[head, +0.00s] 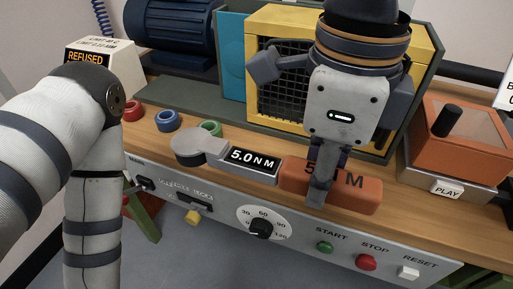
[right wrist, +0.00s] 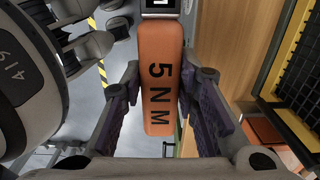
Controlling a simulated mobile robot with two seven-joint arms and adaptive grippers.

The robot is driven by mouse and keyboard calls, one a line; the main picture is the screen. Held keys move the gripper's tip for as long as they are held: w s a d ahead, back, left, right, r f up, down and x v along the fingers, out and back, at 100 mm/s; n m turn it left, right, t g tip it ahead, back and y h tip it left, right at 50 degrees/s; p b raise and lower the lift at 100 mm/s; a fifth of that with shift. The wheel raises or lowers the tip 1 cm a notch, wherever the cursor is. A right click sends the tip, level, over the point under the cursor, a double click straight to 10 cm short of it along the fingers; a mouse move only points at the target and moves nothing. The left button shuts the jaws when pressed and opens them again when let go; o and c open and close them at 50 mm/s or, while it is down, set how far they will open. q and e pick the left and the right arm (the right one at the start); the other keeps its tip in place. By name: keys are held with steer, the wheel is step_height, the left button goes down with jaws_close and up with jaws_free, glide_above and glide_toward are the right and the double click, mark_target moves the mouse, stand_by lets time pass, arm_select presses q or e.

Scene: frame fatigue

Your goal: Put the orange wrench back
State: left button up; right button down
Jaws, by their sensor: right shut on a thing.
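The orange wrench has an orange handle (head: 354,197) marked "5 NM", a dark display reading "5.0NM" and a grey round head (head: 190,146). In the head view it lies lengthwise along the front of the wooden bench, above the control panel, with its head to the left. My right gripper (head: 322,190) comes down from above and is shut on the handle, hiding part of its lettering. In the right wrist view the handle (right wrist: 161,85) runs between the two fingers. I cannot tell whether the wrench touches the bench. My left arm shows at the left, but its gripper is out of view.
Red (head: 133,111), blue (head: 168,121) and green (head: 209,128) rings sit along the bench left of the wrench. A yellow caged frame (head: 262,22) stands behind, and an orange box (head: 455,140) at right. The control panel (head: 300,238) in front has a dial and buttons.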

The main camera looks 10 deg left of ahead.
steer(key=w+d+f, duration=0.2)
steer(key=w+f, duration=0.1)
steer(key=w, duration=0.1)
steer(key=w+d+f+b, duration=0.1)
steer(key=w+f, duration=0.2)
steer(key=w, duration=0.1)
steer(key=w+d+f, duration=0.2)
steer(key=w+f, duration=0.1)
steer(key=w, duration=0.1)
steer(key=shift+w+d+f, duration=0.3)
steer(key=shift+f, duration=0.05)
steer(key=f, duration=0.3)
steer(key=shift+w+d, duration=0.1)
steer(key=shift+w, duration=0.15)
arm_select(q)
steer(key=shift+s+f+g, duration=0.4)
steer(key=shift+s+f, duration=0.35)
arm_select(e)
steer(key=shift+r, duration=0.1)
steer(key=shift+s, duration=0.1)
steer(key=shift+f, duration=0.25)
steer(key=c, duration=1.2)
jaws_free()
steer(key=shift+f, duration=0.1)
steer(key=shift+c, duration=0.2)
